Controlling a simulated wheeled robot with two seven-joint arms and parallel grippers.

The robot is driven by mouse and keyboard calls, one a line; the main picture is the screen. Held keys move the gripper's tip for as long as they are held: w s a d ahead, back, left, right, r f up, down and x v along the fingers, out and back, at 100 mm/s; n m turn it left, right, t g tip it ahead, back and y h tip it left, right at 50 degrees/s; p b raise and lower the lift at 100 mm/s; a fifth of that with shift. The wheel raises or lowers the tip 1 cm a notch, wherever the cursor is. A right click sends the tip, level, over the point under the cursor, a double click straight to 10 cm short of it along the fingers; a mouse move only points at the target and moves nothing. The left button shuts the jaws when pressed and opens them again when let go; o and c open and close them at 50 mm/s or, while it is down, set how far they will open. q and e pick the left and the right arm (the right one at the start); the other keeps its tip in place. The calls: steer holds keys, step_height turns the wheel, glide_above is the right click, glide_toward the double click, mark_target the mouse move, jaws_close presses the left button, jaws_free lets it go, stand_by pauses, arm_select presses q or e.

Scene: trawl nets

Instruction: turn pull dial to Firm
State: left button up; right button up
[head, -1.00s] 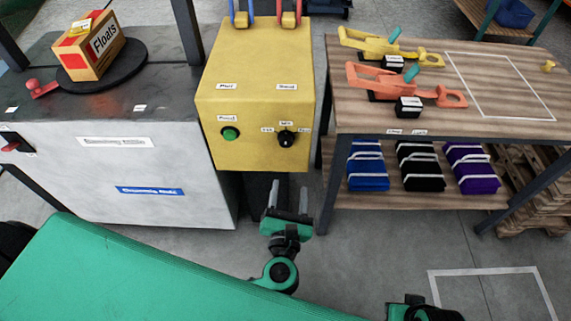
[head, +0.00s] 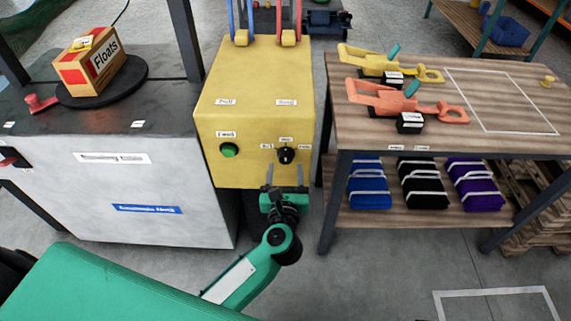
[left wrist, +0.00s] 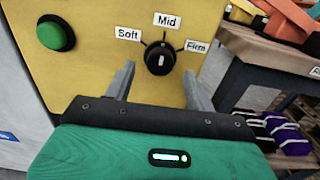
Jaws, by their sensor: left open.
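The pull dial (head: 286,155) is a black round knob on the front of the yellow box (head: 254,95). In the left wrist view the dial (left wrist: 159,58) has labels Soft at left, Mid (left wrist: 167,21) on top and Firm (left wrist: 196,46) at right. Its white mark points up, roughly towards Mid. My left gripper (head: 285,174) is open and empty, just below and in front of the dial. In the left wrist view its fingers (left wrist: 158,80) stand apart on either side below the dial, not visibly touching it. My right gripper is not in view.
A green button (head: 229,150) sits left of the dial on the same face. A grey cabinet (head: 110,190) stands to the left with a Floats box (head: 91,60) on top. A wooden table (head: 440,130) with yellow and orange tools stands to the right.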

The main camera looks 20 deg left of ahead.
mark_target(286, 157)
arm_select(q)
steer(key=shift+x, duration=1.3)
steer(key=shift+c, duration=0.2)
steer(key=c, duration=0.9)
